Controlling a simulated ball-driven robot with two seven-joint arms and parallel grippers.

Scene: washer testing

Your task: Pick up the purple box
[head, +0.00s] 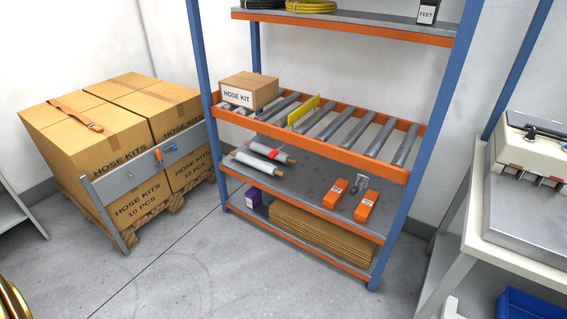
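A small purple box (254,196) with a white label stands on the bottom shelf (239,210) of the blue and orange rack, at its left end. It is small in the head view, and the shelf above partly shades it. A stack of flat brown cardboard (315,230) lies to its right on the same shelf. Neither of my grippers shows in the head view.
The rack's blue front posts (203,90) and orange beams frame the shelves. Cartons on a pallet (175,203) stand left of the rack. A bench (520,240) with a machine stands at the right. The grey floor (220,270) before the rack is clear.

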